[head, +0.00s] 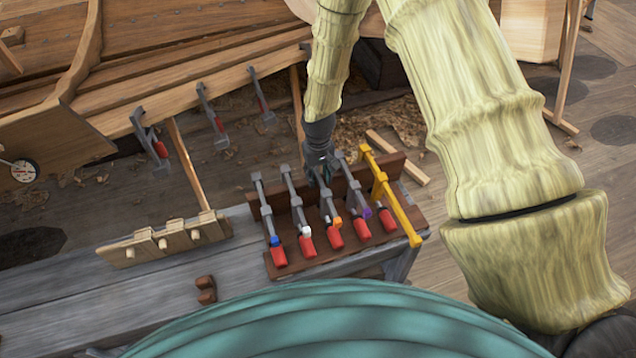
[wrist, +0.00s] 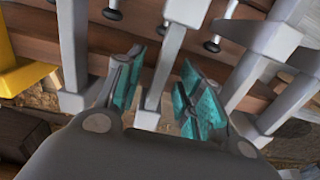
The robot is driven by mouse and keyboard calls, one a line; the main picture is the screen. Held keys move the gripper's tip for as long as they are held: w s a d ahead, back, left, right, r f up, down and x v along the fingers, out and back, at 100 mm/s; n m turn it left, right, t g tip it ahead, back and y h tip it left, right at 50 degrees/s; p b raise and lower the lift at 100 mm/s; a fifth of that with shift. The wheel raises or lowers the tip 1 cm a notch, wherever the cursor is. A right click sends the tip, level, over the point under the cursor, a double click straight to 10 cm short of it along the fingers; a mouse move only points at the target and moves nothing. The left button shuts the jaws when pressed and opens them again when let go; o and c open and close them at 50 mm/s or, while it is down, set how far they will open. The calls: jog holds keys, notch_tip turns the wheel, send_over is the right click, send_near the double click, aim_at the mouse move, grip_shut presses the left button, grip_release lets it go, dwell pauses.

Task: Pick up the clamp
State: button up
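Several clamps with grey bars and red handles stand in a row in a wooden rack (head: 285,258) on the bench. They carry different coloured bands: a blue-banded clamp (head: 278,256), a white-banded clamp (head: 307,243), an orange-banded clamp (head: 334,236) and a purple-banded clamp (head: 361,226). A yellow clamp (head: 402,213) stands at the right end. My gripper (head: 321,172) is over the upper part of the orange-banded clamp. In the wrist view my gripper (wrist: 160,90) is open, with teal-padded fingers on either side of a grey clamp bar (wrist: 163,72). Gaps show between bar and pads.
Neighbouring clamp bars stand close on both sides of my fingers. A wooden block with pegs (head: 165,240) and a small brown object (head: 206,289) lie on the grey bench (head: 110,299). More clamps (head: 150,142) hang on the hull planks at left.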

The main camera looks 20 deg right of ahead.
jog(key=shift+f, duration=0.2)
grip_shut()
jog(key=shift+r, duration=0.1)
dwell(0.4)
